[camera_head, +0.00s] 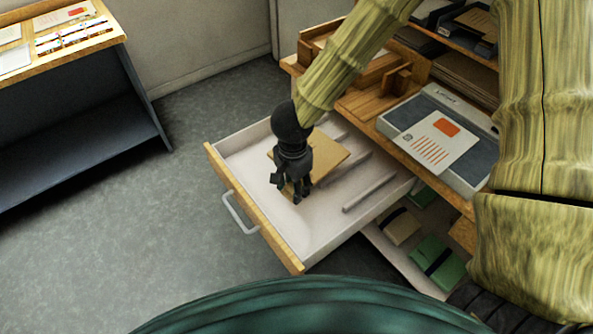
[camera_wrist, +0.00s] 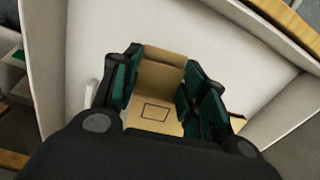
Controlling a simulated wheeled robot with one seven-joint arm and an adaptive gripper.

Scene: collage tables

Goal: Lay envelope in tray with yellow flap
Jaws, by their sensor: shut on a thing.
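A tan envelope (camera_head: 328,154) is in the open white drawer (camera_head: 283,222), partly hidden behind my gripper. My gripper (camera_head: 294,193) points down into the drawer. In the wrist view, the tan envelope (camera_wrist: 160,75) shows between the dark green finger pads of my gripper (camera_wrist: 165,88), which is shut on it. It bears a printed rectangle outline. I cannot tell whether the envelope touches the drawer floor. I cannot make out a tray with a yellow flap; dark trays (camera_head: 470,28) stand on the upper right shelf.
The drawer has a wooden front, a metal handle (camera_head: 239,213) and low ridges inside. A grey device (camera_head: 402,115) with a printed white sheet (camera_head: 434,146) lies on the right shelf. Green packets (camera_head: 440,262) lie below. A table (camera_head: 113,42) with papers stands left; floor between is clear.

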